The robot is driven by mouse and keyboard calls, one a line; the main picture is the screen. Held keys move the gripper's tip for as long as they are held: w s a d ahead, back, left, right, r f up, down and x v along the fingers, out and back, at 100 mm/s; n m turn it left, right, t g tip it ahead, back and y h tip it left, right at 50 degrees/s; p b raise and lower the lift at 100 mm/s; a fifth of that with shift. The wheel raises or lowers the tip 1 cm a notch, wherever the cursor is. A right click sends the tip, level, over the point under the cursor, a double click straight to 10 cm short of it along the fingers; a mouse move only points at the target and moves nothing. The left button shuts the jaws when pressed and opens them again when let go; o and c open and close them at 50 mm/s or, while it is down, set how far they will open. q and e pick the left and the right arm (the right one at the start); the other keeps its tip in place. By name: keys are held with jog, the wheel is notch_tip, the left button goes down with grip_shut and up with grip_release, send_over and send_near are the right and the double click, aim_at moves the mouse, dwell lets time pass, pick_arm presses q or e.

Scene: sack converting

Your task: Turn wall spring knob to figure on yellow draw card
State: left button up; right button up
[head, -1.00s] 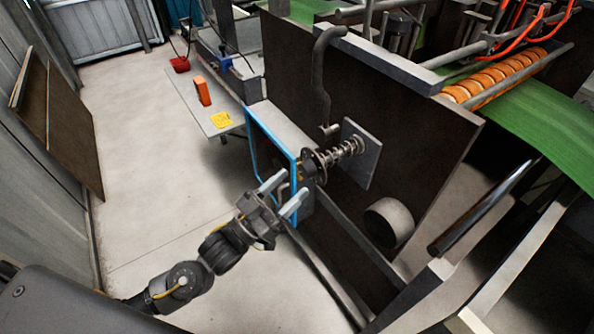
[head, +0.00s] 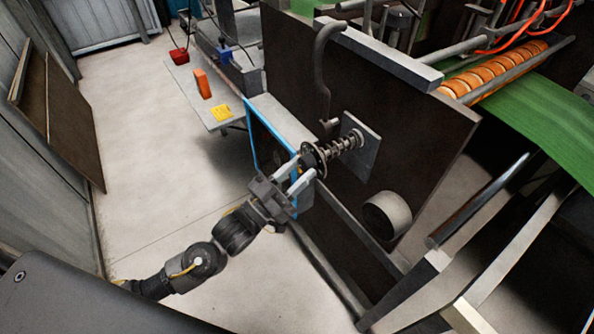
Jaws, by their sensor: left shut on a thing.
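The wall spring knob (head: 313,157) is a dark round disc on a coil spring (head: 342,145) that stands out from a grey plate (head: 364,158) on the dark machine panel. My left gripper (head: 301,172) comes in from the lower left, and its pale fingers are shut on the knob. The fingers hide part of the knob, and I cannot read its markings. The yellow draw card (head: 221,113) lies on a grey shelf at the left; its figure is too small to read. My right gripper is not in view.
A blue-edged frame (head: 258,140) stands just behind my left gripper. An orange block (head: 202,84) sits on the grey shelf (head: 182,88). A grey roller end (head: 387,214) juts out below the knob. The floor at the left is clear.

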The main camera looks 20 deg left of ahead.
pick_arm(q)
jog(key=shift+m, duration=0.4)
jog(key=m+g+h, duration=0.1)
jog(key=m, duration=0.1)
jog(key=m+g+h+b, duration=0.1)
jog(key=m, duration=0.2)
jog(key=shift+w+a+h, duration=0.2)
jog(key=shift+h, duration=0.2)
jog(key=m+g, duration=0.1)
jog(key=m, duration=0.2)
jog(key=m+g+h+b, duration=0.1)
jog(key=m, duration=0.1)
jog(key=shift+w+a+m+h, duration=0.1)
jog(key=shift+a+m+h, duration=0.05)
jog(key=shift+m+h, duration=0.2)
jog(key=m+g+b, duration=0.1)
jog(key=m, duration=0.2)
jog(key=m+g+b, duration=0.1)
jog(key=m+g, duration=0.1)
jog(key=m, duration=0.1)
jog(key=shift+w+a+r+h, duration=0.1)
jog(key=shift+a+r+h, duration=0.05)
jog(key=shift+h, duration=0.1)
jog(key=shift+r+m+g+b, duration=0.15)
jog(key=shift+m+g+b, duration=0.35)
jog(key=shift+m+g, duration=0.95)
jog(key=shift+r+m+t, duration=0.1)
jog(key=shift+m+t, duration=0.35)
jog(key=shift+m, duration=0.25)
jog(key=o, duration=1)
